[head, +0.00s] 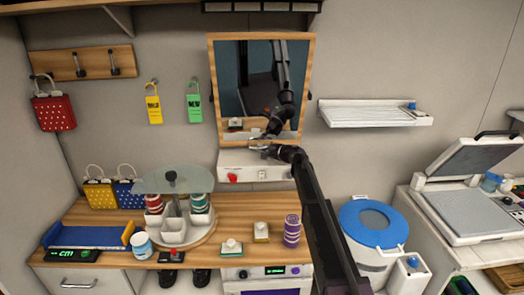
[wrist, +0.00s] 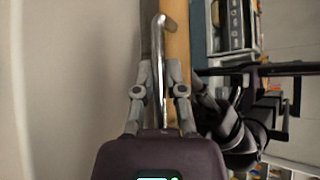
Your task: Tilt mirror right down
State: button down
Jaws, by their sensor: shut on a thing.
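The mirror (head: 262,70) hangs on the back wall in a light wooden frame (head: 212,85). Its outline is wider at the top than at the bottom; I cannot tell its exact tilt. My gripper (head: 262,143) is at the mirror's bottom edge in the head view. In the wrist view my gripper (wrist: 160,88) is shut on a bent chrome handle (wrist: 159,42), with one finger on each side of it. The wooden frame (wrist: 177,40) runs beside the handle, and the glass to its right reflects my arm. The fingertips' contact is partly hidden in the head view.
A white box with a red knob (head: 233,176) is on the wall right below the mirror. A white shelf (head: 370,113) is to the right. The wooden counter (head: 110,215) below holds a round carousel (head: 173,180), cups and jars.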

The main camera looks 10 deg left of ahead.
jog(key=shift+w, duration=0.15)
jog(key=c, duration=0.7)
grip_release()
jog(key=shift+s+d, duration=0.15)
jog(key=shift+s, duration=0.65)
jog(key=s, duration=0.2)
jog(key=s+d, duration=0.1)
jog(key=s, duration=0.2)
jog(key=shift+d+r, duration=0.1)
jog(key=p+v, duration=0.2)
jog(key=v, duration=1.2)
jog(key=s+d+f+n+g+h+b, duration=0.1)
jog(key=s+f, duration=0.2)
jog(key=s+d+f+n+g+h+b, duration=0.1)
jog(key=s+f, duration=0.2)
jog(key=f, duration=0.1)
jog(key=s+d+f+n+g+h+b, duration=0.1)
jog(key=s+d+f+n, duration=0.1)
jog(key=s+f, duration=0.1)
jog(key=shift+s+f, duration=0.15)
jog(key=shift+s, duration=0.4)
jog(key=shift+s+d+f+g+h+b, duration=0.3)
jog(key=shift+s+d+f, duration=0.05)
jog(key=shift+s+f, duration=0.2)
